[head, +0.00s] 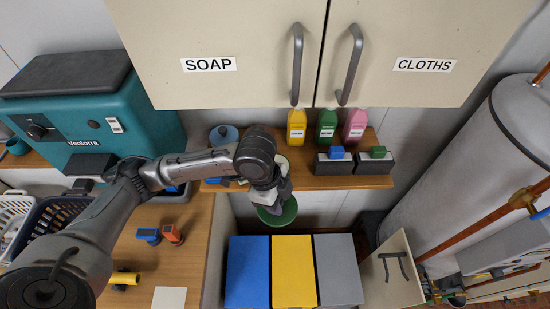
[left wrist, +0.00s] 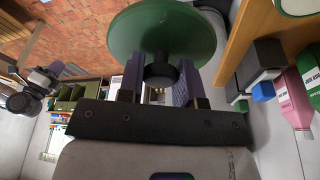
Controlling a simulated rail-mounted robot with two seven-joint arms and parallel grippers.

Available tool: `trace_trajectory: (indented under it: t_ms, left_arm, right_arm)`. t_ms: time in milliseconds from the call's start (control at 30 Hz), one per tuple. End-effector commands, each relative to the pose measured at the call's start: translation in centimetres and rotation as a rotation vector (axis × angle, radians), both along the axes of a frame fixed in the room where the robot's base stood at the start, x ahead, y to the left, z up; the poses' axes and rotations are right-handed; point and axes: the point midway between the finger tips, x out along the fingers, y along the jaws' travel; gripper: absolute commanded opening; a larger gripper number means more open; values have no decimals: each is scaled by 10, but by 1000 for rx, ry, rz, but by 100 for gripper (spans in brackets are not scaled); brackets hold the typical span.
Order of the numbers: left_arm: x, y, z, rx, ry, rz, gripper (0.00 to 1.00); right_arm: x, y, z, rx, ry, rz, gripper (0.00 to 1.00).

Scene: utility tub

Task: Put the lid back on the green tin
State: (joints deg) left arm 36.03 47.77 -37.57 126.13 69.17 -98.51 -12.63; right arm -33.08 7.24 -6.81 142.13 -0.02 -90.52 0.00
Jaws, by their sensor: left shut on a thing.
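My left gripper (head: 272,196) is shut on the dark knob of the green lid (head: 278,214). The lid (left wrist: 150,25) also fills the upper middle of the left wrist view, its knob between the two fingers (left wrist: 160,74). In the head view the lid hangs in front of the wooden shelf's edge. A pale round top with a green rim, probably the open green tin (left wrist: 298,5), shows at the wrist view's upper right corner, apart from the lid. In the head view my arm mostly hides that spot. What seems my right arm shows far left in the wrist view, its fingers unclear.
The wooden shelf (head: 345,183) carries a blue tin (head: 223,134), yellow, green and pink bottles (head: 355,126), and dark boxes with blue and green blocks. Cupboard doors (head: 220,40) hang above. Blue, yellow and grey bins (head: 293,272) stand below. A tank (head: 455,140) is at right.

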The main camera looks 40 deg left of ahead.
Motion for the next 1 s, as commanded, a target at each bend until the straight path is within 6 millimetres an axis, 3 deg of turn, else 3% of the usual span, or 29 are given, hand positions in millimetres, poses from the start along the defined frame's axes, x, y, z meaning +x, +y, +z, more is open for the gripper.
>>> trace_trajectory:
  t_ms: [500,700,1000]
  left_arm:
    - [99,89,3,0,0,5,5]
    - [129,117,2,0,1,4,5]
    - [132,119,-20,1,0,0,5]
  right_arm:
    - [-1,3,25,11,5,-6,0]
    - [-1,3,33,10,5,-5,0]
    - [-2,2,38,5,5,-1,0]
